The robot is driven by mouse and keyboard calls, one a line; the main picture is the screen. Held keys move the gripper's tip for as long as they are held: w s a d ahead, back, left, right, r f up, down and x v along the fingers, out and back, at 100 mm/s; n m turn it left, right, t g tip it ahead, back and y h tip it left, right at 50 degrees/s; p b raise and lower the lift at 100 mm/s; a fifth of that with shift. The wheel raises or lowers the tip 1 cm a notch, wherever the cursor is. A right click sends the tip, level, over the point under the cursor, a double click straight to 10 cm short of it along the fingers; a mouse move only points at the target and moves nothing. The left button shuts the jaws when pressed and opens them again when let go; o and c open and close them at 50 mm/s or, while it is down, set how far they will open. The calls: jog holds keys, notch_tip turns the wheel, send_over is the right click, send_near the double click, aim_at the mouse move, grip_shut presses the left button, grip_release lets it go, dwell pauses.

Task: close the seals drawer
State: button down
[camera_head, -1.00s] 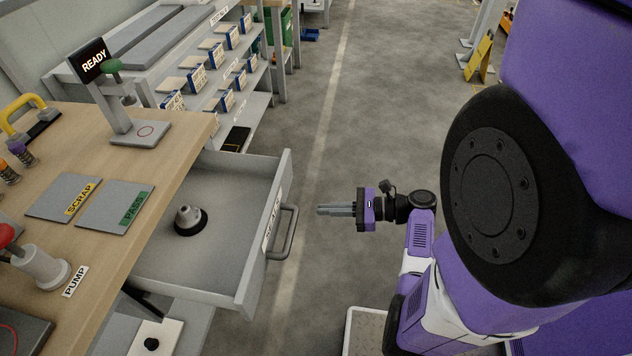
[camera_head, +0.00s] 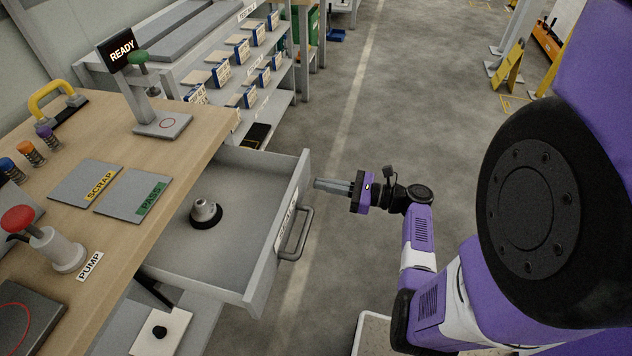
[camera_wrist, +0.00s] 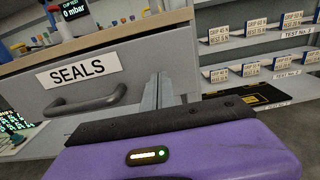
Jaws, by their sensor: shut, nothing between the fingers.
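The seals drawer (camera_head: 242,168) stands pulled out from under the wooden bench in the head view. A grey cup-shaped part with a black base (camera_head: 206,212) lies inside it. The drawer's bar handle (camera_head: 296,238) is on its front panel. In the wrist view the drawer front (camera_wrist: 90,72) shows its "SEALS" label and the handle (camera_wrist: 85,104). My gripper (camera_head: 318,184) is shut and empty, just outside the front panel, near its far end and beyond the handle. In the wrist view the gripper fingers (camera_wrist: 158,90) point at the front's right end. I cannot tell whether they touch it.
The bench top (camera_head: 120,215) holds a pump with a red knob (camera_head: 18,218), scrap and pass plates, and a READY stand (camera_head: 160,122). A shelf rack with labelled boxes (camera_head: 222,72) stands behind the drawer.

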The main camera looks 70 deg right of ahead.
jog(key=shift+w, duration=1.25)
jog(key=w, duration=0.8)
jog(key=w+b, duration=0.1)
jog(key=w, duration=0.8)
jog(key=w+a+b, duration=0.1)
jog(key=w, duration=0.7)
jog(key=shift+w+f, duration=0.1)
jog(key=shift+w, duration=0.15)
jog(key=shift+w+r, duration=0.25)
jog(key=shift+w, duration=0.25)
jog(key=shift+w+a, duration=0.1)
jog(key=shift+a, duration=0.05)
